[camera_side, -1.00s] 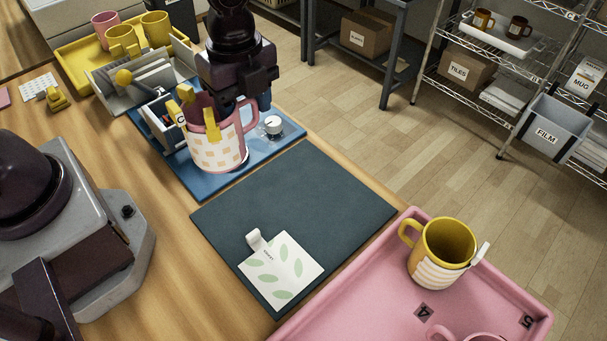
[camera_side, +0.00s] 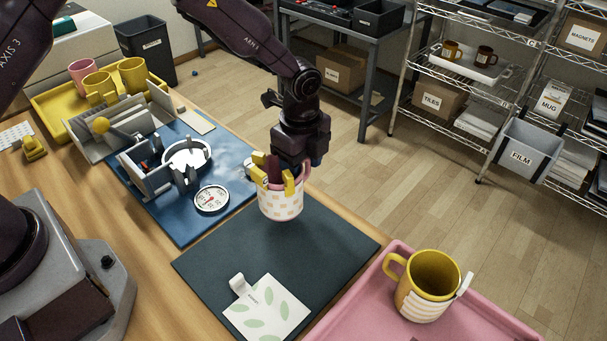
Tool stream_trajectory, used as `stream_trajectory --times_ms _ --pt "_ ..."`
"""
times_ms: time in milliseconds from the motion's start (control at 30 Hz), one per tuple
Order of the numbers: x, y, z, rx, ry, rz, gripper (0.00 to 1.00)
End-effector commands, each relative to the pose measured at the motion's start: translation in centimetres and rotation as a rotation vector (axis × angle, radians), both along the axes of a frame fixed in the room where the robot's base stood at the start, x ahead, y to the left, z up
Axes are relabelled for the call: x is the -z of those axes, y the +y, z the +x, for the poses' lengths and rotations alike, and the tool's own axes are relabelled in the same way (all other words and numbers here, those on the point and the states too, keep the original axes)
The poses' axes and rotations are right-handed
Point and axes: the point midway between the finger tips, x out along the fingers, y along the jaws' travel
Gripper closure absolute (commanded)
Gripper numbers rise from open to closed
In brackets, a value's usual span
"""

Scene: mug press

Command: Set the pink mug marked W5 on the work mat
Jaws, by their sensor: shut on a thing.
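The pink mug (camera_side: 281,203) wears a white wrap with orange-pink squares. No W5 mark is readable on it. My gripper (camera_side: 275,180) has yellow fingers and is shut on the mug's wall at the rim, holding it upright. The mug shows in front of the back part of the dark work mat (camera_side: 320,240); I cannot tell whether its base touches the mat. Its handle is at the right, partly behind my gripper. A white sheet with green leaves (camera_side: 270,312) and a curled end lies on the mat's front part.
A blue plate (camera_side: 185,225) with a press fixture (camera_side: 187,158) and a dial gauge (camera_side: 212,199) is left of the mug. A pink tray (camera_side: 360,325) with a yellow mug (camera_side: 428,285) stands at right. A yellow tray (camera_side: 52,103) with several mugs is at back left.

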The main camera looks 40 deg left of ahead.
Motion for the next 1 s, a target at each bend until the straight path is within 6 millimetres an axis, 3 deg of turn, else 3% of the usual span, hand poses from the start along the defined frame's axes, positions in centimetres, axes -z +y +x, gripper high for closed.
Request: stream_trajectory --times_ms 300,667,700,800,1000 --pt "3.5 -0.1 0.5 0.000 0.001 0.000 0.86" --pt "3.8 -0.1 0.5 0.000 -0.001 -0.001 0.86" --pt "3.9 -0.1 0.4 0.000 0.000 -0.001 0.50" --pt "3.9 -0.1 0.4 0.000 0.000 -0.001 0.27" --pt "3.9 -0.1 0.4 0.000 0.000 0.000 0.27"
